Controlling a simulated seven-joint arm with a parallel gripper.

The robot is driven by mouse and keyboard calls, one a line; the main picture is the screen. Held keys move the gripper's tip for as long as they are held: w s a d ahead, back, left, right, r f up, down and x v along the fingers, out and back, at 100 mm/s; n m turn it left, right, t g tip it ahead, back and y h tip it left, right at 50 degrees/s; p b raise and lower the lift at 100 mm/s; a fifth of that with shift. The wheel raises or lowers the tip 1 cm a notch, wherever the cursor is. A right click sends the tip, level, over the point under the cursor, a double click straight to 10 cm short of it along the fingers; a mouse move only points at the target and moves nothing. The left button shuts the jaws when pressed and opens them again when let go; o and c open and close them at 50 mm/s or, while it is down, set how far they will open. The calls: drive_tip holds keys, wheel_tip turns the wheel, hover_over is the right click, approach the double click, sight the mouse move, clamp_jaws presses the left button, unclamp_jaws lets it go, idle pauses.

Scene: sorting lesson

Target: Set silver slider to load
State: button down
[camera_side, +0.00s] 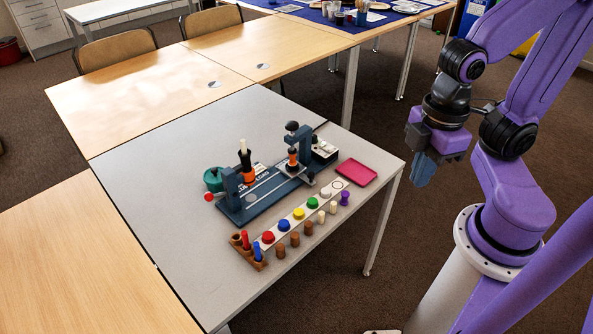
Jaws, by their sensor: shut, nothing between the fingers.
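A dark blue fixture (231,213) with a flat base and two uprights stands on the grey table. A pale silvery strip (265,188) runs along its base, with white lettering too small to read beside it. Which part is the silver slider, and its present setting, I cannot tell at this size. An orange and black piece with a white top (246,163) stands upright at the left upright, and another orange and black piece (292,157) stands by the right one. My gripper (420,178) is shut and empty, pointing down beyond the table's right edge, well apart from the fixture.
In front of the fixture lies a white strip with coloured round pieces (299,213) and a row of small pegs (281,251). A wooden peg holder (249,256) is at its left end. A magenta tray (356,172) lies to the right. The grey table (150,200) is clear at left.

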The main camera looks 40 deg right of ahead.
drive_tip(key=c, duration=1.4)
unclamp_jaws()
drive_tip(key=shift+c, duration=0.2)
drive_tip(key=o, duration=0.5)
drive_tip(key=shift+w+a, duration=0.15)
drive_tip(key=shift+w, duration=0.15)
drive_tip(key=w, duration=0.3)
drive_tip(key=w+a+m, duration=0.1)
drive_tip(key=w, duration=0.2)
drive_tip(key=w+a+m, duration=0.1)
drive_tip(key=w, duration=0.2)
drive_tip(key=shift+w+a+f, duration=0.1)
drive_tip(key=shift+a+f, duration=0.05)
drive_tip(key=shift+f, duration=0.25)
drive_tip(key=m, duration=0.6)
hover_over(311, 173)
wheel_tip(311, 173, down, 9)
wheel_tip(311, 173, down, 18)
drive_tip(key=shift+r, duration=0.2)
